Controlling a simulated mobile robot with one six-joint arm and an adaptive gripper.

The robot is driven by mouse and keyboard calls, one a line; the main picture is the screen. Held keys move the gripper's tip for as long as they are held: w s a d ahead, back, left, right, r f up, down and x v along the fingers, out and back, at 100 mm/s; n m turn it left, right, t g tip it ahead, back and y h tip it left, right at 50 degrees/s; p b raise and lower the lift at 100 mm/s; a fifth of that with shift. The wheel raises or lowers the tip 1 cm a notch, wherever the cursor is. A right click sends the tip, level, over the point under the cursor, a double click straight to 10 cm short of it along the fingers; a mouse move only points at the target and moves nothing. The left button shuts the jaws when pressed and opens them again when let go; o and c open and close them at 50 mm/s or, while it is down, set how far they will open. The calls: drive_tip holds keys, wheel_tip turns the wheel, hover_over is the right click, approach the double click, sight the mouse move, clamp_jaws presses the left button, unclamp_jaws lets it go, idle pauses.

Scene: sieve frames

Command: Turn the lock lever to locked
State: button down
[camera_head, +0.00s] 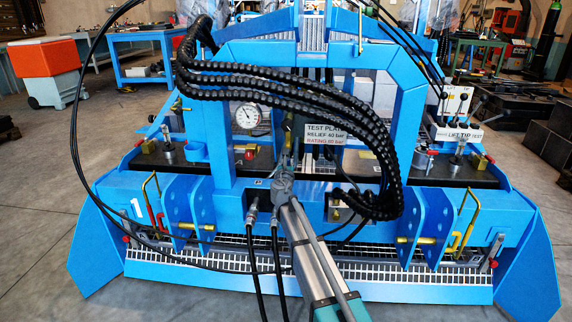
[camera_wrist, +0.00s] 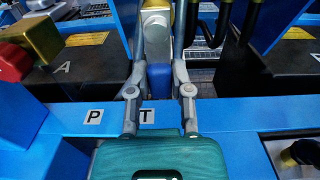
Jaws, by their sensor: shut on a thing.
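My gripper (camera_wrist: 160,68) is shut in the wrist view, with one finger on each side of a blue grip (camera_wrist: 159,82). The grip sits at the near end of a grey metal lever (camera_wrist: 157,38), which I take to be the lock lever. A brass-coloured part shows at the lever's far end. In the head view my gripper (camera_head: 284,170) reaches into the middle of the blue rig, below the test plate sign (camera_head: 326,133). There my gripper mostly hides the lever, so I cannot tell its angle well.
Black hoses (camera_head: 385,165) loop down close to the right of my gripper. A blue beam (camera_wrist: 225,118) with P and T labels lies just below the fingers. A brass block with a red knob (camera_wrist: 12,63) stands at left. A gauge (camera_head: 247,116) is at the upper left.

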idle(0.4)
drive_tip(key=c, duration=0.5)
unclamp_jaws()
drive_tip(key=shift+s, duration=0.15)
drive_tip(key=s, duration=1.1)
drive_tip(key=shift+s+a, duration=0.2)
drive_tip(key=shift+s, duration=0.15)
